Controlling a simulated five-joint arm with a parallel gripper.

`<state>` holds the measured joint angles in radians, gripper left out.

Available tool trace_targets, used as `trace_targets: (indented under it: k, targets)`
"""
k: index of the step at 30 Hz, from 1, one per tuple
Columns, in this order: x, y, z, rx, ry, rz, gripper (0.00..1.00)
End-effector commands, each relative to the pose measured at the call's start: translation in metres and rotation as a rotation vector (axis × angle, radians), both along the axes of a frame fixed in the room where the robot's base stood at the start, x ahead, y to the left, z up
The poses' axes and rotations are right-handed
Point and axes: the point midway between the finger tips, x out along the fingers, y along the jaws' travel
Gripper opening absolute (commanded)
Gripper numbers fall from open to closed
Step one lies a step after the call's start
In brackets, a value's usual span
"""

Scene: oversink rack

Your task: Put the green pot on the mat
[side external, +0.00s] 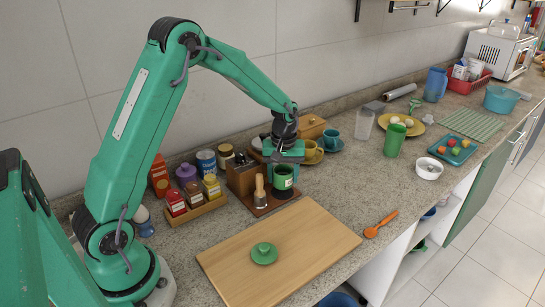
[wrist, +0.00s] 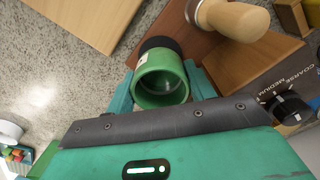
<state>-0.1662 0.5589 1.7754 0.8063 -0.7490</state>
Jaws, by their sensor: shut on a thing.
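My gripper (side external: 284,164) is shut on a green pot (side external: 284,181), an open-topped cylinder with a pale label. In the wrist view the pot (wrist: 161,84) sits between the fingers, its open mouth toward the camera; a dark round part shows at its far end. The pot is upright, over or at the edge of a brown board (side external: 262,208) beside the grinder; I cannot tell whether it touches. A green striped mat (side external: 473,124) lies flat farther right along the counter, apart from my gripper, with nothing on it.
A wooden-handled tamper (side external: 260,188) stands close to the pot. A coffee grinder (side external: 241,178) is behind. A cutting board (side external: 300,230) holds a green lid (side external: 264,253). A tall green cup (side external: 394,140), yellow plate (side external: 401,125) and teal tray (side external: 455,150) stand short of the mat.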

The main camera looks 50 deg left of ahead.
Motion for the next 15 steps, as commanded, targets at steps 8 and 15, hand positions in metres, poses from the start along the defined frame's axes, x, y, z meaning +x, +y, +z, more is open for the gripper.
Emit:
trace_targets:
  k: [8,15]
  targets:
    - [0.0,0.0,-0.026,0.0,0.0,0.0,0.26]
    - [0.0,0.0,-0.027,0.0,0.0,0.0,0.26]
